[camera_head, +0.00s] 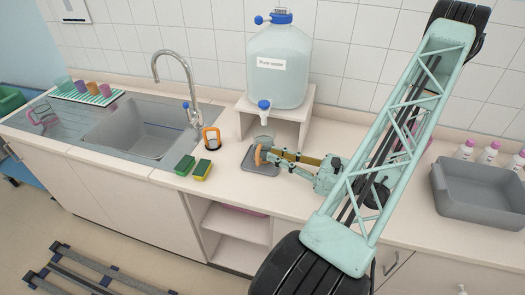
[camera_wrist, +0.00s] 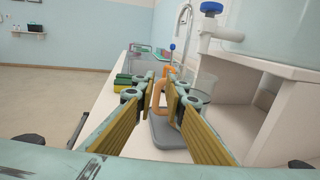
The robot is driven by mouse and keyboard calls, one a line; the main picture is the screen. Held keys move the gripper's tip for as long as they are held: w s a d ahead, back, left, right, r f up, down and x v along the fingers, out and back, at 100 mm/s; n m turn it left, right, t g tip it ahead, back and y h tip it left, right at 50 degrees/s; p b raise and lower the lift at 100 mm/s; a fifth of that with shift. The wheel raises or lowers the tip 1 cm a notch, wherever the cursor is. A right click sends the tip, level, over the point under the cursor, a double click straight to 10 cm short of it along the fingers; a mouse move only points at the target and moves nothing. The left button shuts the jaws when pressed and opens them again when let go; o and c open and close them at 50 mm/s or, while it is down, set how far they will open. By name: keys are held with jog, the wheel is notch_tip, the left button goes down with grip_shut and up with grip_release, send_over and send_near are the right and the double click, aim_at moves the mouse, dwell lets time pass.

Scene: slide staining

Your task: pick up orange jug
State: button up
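The orange jug is a clear jug (camera_head: 263,141) with an orange handle (camera_head: 258,155), standing on a small grey mat (camera_head: 260,169) in front of the water container's stand. In the wrist view its orange handle (camera_wrist: 158,94) is between my fingertips, and its clear body (camera_wrist: 203,86) is partly hidden behind the right finger. My gripper (camera_head: 273,153) reaches in from the right at handle height; it also shows in the wrist view (camera_wrist: 162,92). The fingers are apart on either side of the handle, with no clear grip on it.
A large water container (camera_head: 280,85) with a tap sits on a white stand (camera_head: 303,116) just behind the jug. Two green-and-yellow sponges (camera_head: 202,170) lie to the left, beside the sink (camera_head: 140,133). A grey bin (camera_head: 483,195) and bottles (camera_head: 488,153) stand at the right.

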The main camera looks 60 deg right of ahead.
send_near(258, 162)
jog(key=shift+w+d+f, duration=0.1)
jog(key=shift+w+d, duration=0.1)
jog(key=shift+w, duration=2.15)
jog(key=shift+w, duration=0.15)
jog(key=shift+w+a, duration=0.1)
jog(key=shift+w, duration=1.25)
jog(key=shift+w+a, duration=0.15)
jog(key=shift+w, duration=1.25)
grip_shut()
jog(key=shift+r, duration=0.2)
